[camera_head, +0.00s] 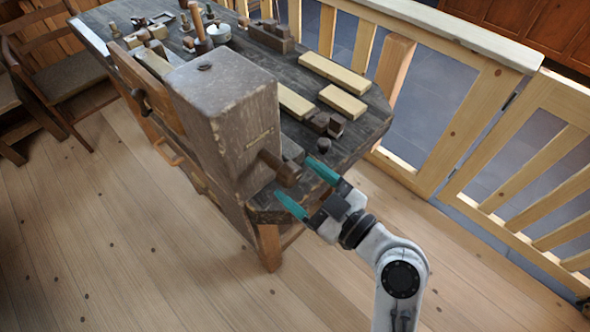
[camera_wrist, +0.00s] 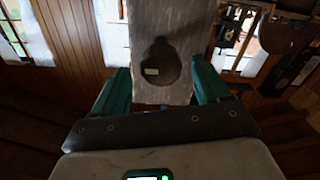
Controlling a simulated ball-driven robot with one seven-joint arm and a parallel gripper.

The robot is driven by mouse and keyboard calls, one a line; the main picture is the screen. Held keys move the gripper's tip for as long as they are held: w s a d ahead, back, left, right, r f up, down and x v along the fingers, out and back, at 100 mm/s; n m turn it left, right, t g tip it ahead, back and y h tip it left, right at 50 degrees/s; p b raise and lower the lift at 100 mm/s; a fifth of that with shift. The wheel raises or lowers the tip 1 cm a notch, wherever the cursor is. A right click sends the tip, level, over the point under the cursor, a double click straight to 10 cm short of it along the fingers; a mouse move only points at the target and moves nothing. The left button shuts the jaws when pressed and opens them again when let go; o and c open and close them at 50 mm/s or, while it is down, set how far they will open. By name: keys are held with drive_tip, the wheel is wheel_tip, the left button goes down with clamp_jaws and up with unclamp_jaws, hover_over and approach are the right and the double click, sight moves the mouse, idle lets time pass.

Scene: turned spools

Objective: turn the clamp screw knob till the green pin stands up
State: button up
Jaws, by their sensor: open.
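A dark brown wooden knob (camera_head: 285,172) sticks out of the right side of a tall, worn grey wooden block (camera_head: 225,100) at the bench's near end. In the wrist view the knob (camera_wrist: 163,58) is a dark rounded shape with a small pale rectangle on it, in front of the block (camera_wrist: 140,22). My gripper (camera_head: 306,189) has teal fingers and is open and empty, just off the knob's end. In the wrist view the gripper (camera_wrist: 162,85) has one finger on each side of the knob, apart from it. I cannot make out a green pin in either view.
The workbench top (camera_head: 340,150) holds pale boards (camera_head: 333,75), small dark blocks (camera_head: 328,124) and several tools at its far end. A wooden railing (camera_head: 455,110) runs along the right. A chair (camera_head: 60,80) stands at the left. Floor (camera_head: 120,260) in front is clear.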

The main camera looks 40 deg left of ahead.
drive_tip(key=shift+a, duration=1.25)
drive_tip(key=shift+c, duration=0.2)
drive_tip(key=c, duration=1)
drive_tip(key=shift+w+m, duration=0.1)
drive_tip(key=shift+m, duration=0.3)
